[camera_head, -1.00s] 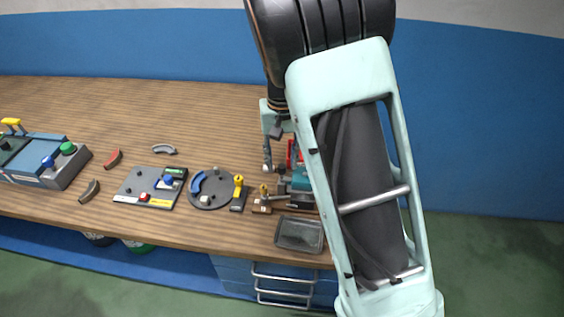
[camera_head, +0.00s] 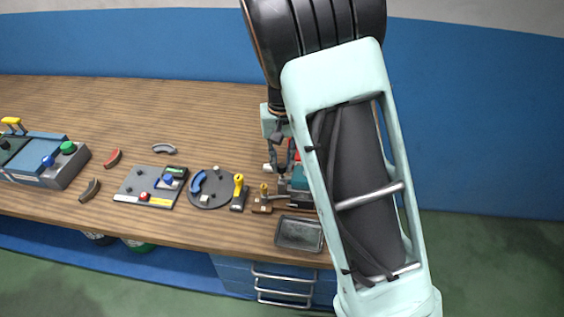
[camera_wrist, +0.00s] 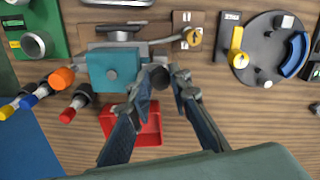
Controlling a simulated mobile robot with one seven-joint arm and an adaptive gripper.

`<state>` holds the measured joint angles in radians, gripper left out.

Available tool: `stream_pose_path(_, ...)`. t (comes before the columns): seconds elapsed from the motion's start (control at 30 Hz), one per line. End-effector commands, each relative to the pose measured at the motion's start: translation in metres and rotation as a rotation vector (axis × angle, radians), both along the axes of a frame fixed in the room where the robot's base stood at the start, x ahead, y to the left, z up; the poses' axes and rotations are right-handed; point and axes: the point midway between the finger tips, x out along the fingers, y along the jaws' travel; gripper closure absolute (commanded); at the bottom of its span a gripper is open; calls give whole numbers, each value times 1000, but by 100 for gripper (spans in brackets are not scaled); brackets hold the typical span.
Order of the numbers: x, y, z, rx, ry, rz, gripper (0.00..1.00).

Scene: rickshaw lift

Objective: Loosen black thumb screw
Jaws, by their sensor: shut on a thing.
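A teal block (camera_wrist: 110,68) is part of a fixture on the bench. It shows in the wrist view and partly in the head view (camera_head: 299,178). The black thumb screw (camera_wrist: 159,75) appears as a dark round piece at the block's right side, mostly hidden by the fingers. My gripper (camera_wrist: 164,77) has its two dark fingers on either side of this screw and is shut on it. In the head view my gripper (camera_head: 281,168) points down beside the fixture, and my arm hides much of the area.
A red tray (camera_wrist: 148,138) lies below the block in the wrist view. A wooden block with a yellow knob (camera_head: 264,189), a dark tray (camera_head: 299,233) and a round dark board (camera_head: 209,201) are close by.

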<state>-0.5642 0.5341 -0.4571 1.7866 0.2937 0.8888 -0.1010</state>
Motion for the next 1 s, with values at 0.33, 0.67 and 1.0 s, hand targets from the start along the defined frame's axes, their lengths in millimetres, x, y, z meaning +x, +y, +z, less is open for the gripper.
stream_pose_path(0.33,1,0,-1,2,-2,145,100)
stream_pose_path(0.67,1,-1,-1,1,-3,442,100)
stream_pose_path(1.0,2,-2,0,1,-4,765,100)
